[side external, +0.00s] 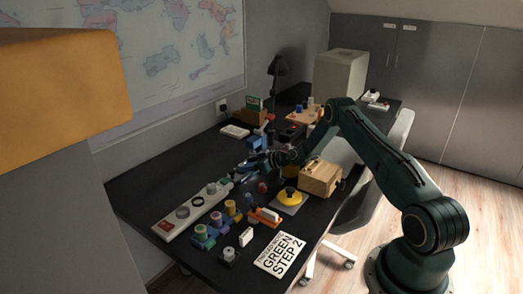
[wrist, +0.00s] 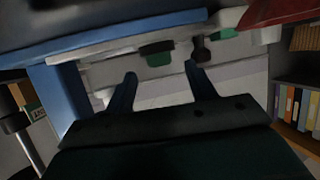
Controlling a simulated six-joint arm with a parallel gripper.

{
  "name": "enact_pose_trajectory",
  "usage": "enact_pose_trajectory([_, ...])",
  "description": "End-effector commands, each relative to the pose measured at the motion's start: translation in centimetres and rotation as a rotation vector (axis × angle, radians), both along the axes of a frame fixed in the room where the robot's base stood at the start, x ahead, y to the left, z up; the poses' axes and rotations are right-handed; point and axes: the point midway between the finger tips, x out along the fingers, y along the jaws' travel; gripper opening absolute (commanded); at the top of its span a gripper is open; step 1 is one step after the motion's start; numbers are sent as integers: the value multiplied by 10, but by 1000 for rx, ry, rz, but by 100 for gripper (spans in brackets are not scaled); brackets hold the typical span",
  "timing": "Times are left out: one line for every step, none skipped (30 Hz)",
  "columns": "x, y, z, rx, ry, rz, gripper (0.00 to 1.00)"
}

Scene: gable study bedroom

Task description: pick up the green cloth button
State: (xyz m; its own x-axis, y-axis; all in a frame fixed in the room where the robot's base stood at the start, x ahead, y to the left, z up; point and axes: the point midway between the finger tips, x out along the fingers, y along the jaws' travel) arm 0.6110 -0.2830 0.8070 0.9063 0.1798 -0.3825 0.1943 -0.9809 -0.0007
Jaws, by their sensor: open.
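My gripper (wrist: 160,76) is open in the wrist view, its two dark fingertips apart with nothing visible between them. A small dark green piece (wrist: 158,59) shows just beyond the gap; it may be the green cloth button, but I cannot tell for sure. A second green patch (wrist: 228,33) shows farther right. In the side external view my gripper (side external: 247,168) is low over the dark desk (side external: 150,187), near the far end of a long white strip (side external: 190,211). I cannot make out the green cloth button there.
A wooden box (side external: 320,178) and a yellow round piece (side external: 290,197) stand right of my gripper. Several coloured spools (side external: 216,221) stand nearer the front, with a white lettered card (side external: 280,254). A black lamp (side external: 277,70) stands behind. The desk's left part is clear.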

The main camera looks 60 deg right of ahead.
Motion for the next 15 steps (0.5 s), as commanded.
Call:
enact_pose_trajectory([5,2,-3,-1,0,2,56])
enact_pose_trajectory([8,3,-4,-2,0,2,56])
enact_pose_trajectory([11,3,-5,-2,0,1,56])
enact_pose_trajectory([13,3,-6,-1,0,0,56])
enact_pose_trajectory([15,4,-7,-1,0,0,56])
enact_pose_trajectory([18,4,-8,-2,-1,0,56])
enact_pose_trajectory([20,4,-8,-1,-1,-1,56])
enact_pose_trajectory([21,4,-9,0,-1,-1,56])
enact_pose_trajectory([22,5,-9,-1,-1,-2,56])
enact_pose_trajectory([23,5,-9,-1,-1,-2,56])
enact_pose_trajectory([24,5,-10,-1,-1,-2,56])
enact_pose_trajectory([24,5,-10,-1,-1,-3,56])
enact_pose_trajectory([25,5,-10,-1,-1,-3,56])
enact_pose_trajectory([25,5,-10,-1,-1,-3,56])
enact_pose_trajectory([25,5,-10,-1,-1,-3,56])
